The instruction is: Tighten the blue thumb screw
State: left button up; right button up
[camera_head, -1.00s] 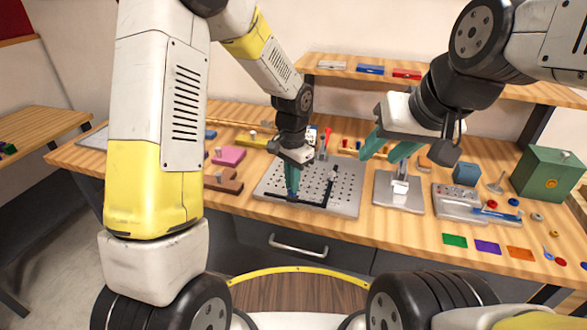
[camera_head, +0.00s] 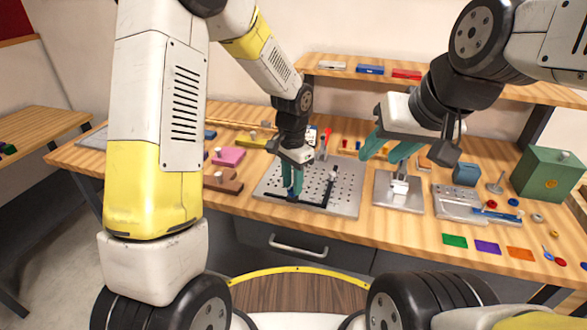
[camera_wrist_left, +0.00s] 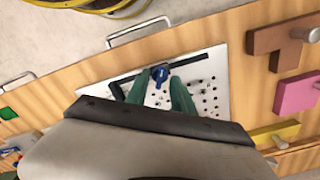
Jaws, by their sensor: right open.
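The blue thumb screw (camera_wrist_left: 160,73) sits at the black bar (camera_wrist_left: 186,62) on the perforated metal plate (camera_wrist_left: 215,68), clearest in the left wrist view. In the head view the plate (camera_head: 345,190) lies mid-bench and the screw is largely hidden by my left gripper (camera_head: 291,194). That gripper points down at the front left of the plate. Its two green fingers (camera_wrist_left: 158,86) are apart, with the screw in line with the gap between their tips; I cannot tell whether they touch it. My right gripper (camera_head: 386,150) is open and empty, above the bench right of the plate.
A metal stand (camera_head: 399,200) is right of the plate, beside a grey tray (camera_head: 457,202) with small parts. A green box (camera_head: 548,174) stands at far right. Pink (camera_head: 228,156) and brown (camera_head: 222,180) blocks lie left of the plate. A drawer handle (camera_head: 298,246) is below the bench edge.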

pick_arm(q)
notch_tip(320, 180, up, 7)
jog(key=shift+f, duration=0.1)
jog(key=shift+r, duration=0.5)
jog(key=shift+r, duration=0.15)
jog(key=s+a+r+n+t+h, duration=0.1)
jog(key=s+a+r+n+t, duration=0.2)
jog(key=s+a+r, duration=0.3)
jog(key=s+a+r+n+t+h, duration=0.1)
jog(key=s+a+r+n+t, duration=0.2)
jog(key=s, duration=1)
jog(key=a+r+n, duration=0.2)
jog(key=a+r, duration=0.1)
jog(key=r, duration=0.2)
jog(key=shift+a+r+n, duration=0.2)
jog(key=shift+r+n, duration=0.1)
jog(key=shift+n, duration=0.1)
